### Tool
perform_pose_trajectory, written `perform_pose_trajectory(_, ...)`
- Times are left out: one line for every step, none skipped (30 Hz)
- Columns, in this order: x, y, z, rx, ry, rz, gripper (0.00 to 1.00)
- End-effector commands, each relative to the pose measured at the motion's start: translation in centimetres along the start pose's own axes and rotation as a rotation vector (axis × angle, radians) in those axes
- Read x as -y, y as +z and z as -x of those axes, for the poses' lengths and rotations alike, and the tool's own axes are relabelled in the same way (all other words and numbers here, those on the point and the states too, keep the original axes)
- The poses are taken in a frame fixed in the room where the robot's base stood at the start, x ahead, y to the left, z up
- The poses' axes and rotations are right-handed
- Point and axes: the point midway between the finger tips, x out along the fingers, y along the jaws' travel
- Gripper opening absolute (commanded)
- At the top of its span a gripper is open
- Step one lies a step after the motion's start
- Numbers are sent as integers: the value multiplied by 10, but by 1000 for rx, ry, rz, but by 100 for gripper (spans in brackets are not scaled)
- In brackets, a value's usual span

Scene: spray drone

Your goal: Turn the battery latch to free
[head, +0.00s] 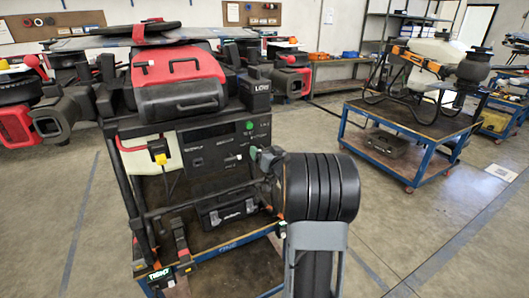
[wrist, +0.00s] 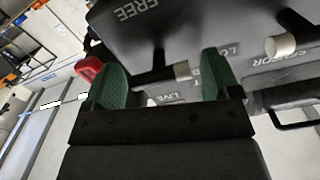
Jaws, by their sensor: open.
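The battery latch (wrist: 158,73) is a dark lever with a pale metal tip on a black panel (wrist: 145,35). In the wrist view it lies between the green fingers of my gripper (wrist: 164,82), its tip closer to the right finger. My gripper is open; I see no clear grip on the lever. The word FREE is on the panel at the upper left, and LOCK is partly hidden behind the right finger. In the head view my gripper (head: 264,156) is at the right side of the drone's black front panel (head: 212,148), and the latch is hard to make out.
A second lever (wrist: 280,46) with a metal tip, marked SENSOR, is to the right. A red knob (wrist: 89,68) is beside the left finger. A black handle (wrist: 297,118) is at the lower right. A second blue cart (head: 405,135) stands to the right, with open floor between.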

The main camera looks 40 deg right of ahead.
Motion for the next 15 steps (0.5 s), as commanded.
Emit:
perform_pose_trajectory(0,0,0,0,0,0,82)
perform_pose_trajectory(0,0,0,0,0,0,82)
perform_pose_trajectory(0,0,0,0,0,0,82)
perform_pose_trajectory(0,0,0,0,0,0,82)
perform_pose_trajectory(0,0,0,0,0,0,82)
perform_pose_trajectory(0,0,0,0,0,0,82)
perform_pose_trajectory(0,0,0,0,0,0,80)
perform_pose_trajectory(0,0,0,0,0,0,77)
perform_pose_trajectory(0,0,0,0,0,0,73)
perform_pose_trajectory(0,0,0,1,0,0,70)
perform_pose_trajectory(0,0,0,0,0,0,67)
perform_pose_trajectory(0,0,0,1,0,0,63)
perform_pose_trajectory(0,0,0,1,0,0,60)
perform_pose_trajectory(0,0,0,1,0,0,58)
perform_pose_trajectory(0,0,0,1,0,0,54)
